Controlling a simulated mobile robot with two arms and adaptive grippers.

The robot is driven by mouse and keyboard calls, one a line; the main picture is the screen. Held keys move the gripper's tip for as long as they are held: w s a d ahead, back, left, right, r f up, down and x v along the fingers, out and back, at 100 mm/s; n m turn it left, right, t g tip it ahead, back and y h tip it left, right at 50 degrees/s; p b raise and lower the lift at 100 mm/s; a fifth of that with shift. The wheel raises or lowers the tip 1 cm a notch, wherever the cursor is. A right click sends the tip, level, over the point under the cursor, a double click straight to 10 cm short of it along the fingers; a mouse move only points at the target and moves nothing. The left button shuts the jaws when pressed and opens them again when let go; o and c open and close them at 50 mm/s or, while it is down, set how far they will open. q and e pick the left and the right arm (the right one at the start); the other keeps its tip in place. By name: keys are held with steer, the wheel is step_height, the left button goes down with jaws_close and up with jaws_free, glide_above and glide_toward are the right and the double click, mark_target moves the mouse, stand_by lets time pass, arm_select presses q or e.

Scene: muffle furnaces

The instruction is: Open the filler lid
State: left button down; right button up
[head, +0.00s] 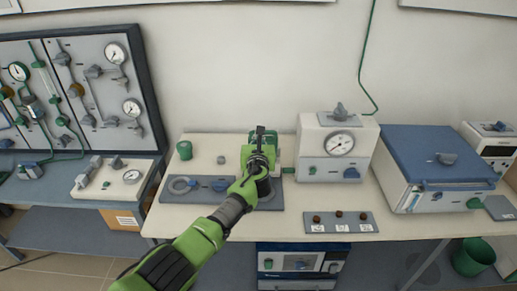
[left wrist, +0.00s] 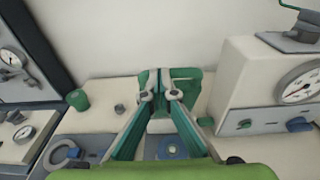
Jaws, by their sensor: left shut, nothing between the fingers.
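My left gripper (head: 261,133) reaches over the middle of the bench, with its fingers shut and empty. It also shows in the left wrist view (left wrist: 160,95). A green-topped device (head: 275,138) with a pale body stands right behind the fingers, and it also shows in the left wrist view (left wrist: 187,80). The fingers and arm hide part of it, so I cannot tell which part is the filler lid or whether the fingers touch it. My right gripper is not in view.
A gauge box (head: 340,148) stands close on the right, with a blue-lidded box (head: 432,150) beyond it. A green cup (head: 184,150), a small grey knob (head: 221,160) and a grey plate (head: 170,198) are to the left. A three-knob panel (head: 341,228) lies in front.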

arm_select(q)
steer(key=w, duration=0.1)
steer(key=w+r, duration=0.1)
steer(key=w+g, duration=0.1)
steer(key=shift+r, duration=0.3)
steer(key=shift+w+p, duration=0.25)
steer(key=shift+p, duration=0.05)
arm_select(e)
steer(key=shift+s+a+r, duration=0.1)
steer(key=shift+s+r, duration=0.2)
steer(key=shift+s, duration=0.1)
arm_select(q)
steer(key=shift+w+g, duration=0.1)
steer(key=shift+g, duration=0.2)
